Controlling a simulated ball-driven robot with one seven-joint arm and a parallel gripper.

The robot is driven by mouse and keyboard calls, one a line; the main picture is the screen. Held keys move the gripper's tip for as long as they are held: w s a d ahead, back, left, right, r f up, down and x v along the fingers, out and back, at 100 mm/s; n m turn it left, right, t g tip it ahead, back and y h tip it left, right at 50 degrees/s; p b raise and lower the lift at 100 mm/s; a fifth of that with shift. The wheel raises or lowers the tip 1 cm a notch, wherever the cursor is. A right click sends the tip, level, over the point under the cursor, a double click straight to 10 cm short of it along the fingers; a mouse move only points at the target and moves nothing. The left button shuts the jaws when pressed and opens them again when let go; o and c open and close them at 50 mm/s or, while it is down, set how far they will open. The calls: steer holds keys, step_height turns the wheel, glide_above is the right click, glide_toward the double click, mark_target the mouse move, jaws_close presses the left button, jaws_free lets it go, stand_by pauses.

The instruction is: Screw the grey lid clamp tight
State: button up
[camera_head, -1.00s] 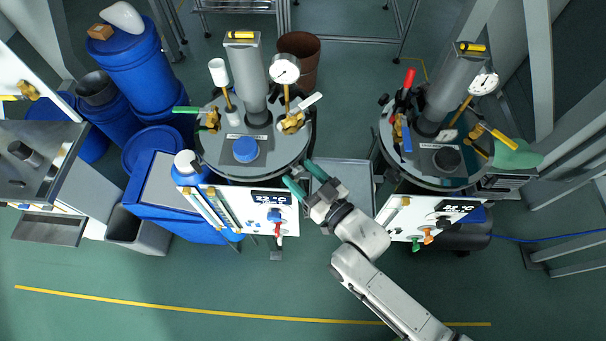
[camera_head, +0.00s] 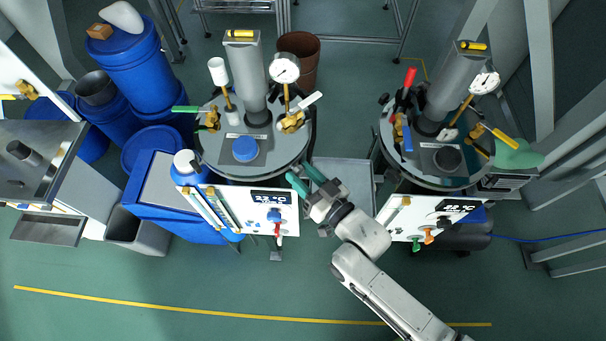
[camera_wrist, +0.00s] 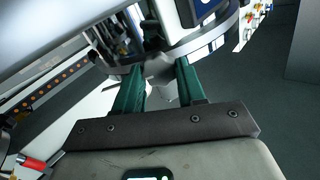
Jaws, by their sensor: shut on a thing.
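The left vessel has a round grey lid (camera_head: 215,160) with a blue cap, a gauge and valves on top. My gripper (camera_head: 306,178) is at the lid's lower right edge, with its two green fingers pointing up and left. In the wrist view, the fingers (camera_wrist: 160,84) stand either side of a grey lid clamp (camera_wrist: 160,70) at the vessel rim and are shut on it. The clamp is largely hidden in the head view, and its screw thread cannot be made out.
A white panel (camera_head: 248,221) with a temperature display and taps hangs just left of my gripper. A second vessel (camera_head: 400,172) stands to the right. A grey platform (camera_head: 352,172) lies between them. The floor below is clear.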

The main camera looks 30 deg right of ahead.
steer(key=o, duration=1.1)
steer(key=shift+c, duration=0.2)
steer(key=s, duration=0.3)
steer(key=s+d+b, duration=0.1)
steer(key=s, duration=0.2)
steer(key=s+b, duration=0.1)
steer(key=s, duration=0.2)
steer(key=shift+s+d+f, duration=0.1)
steer(key=shift+s+d, duration=0.2)
steer(key=shift+s, duration=0.6)
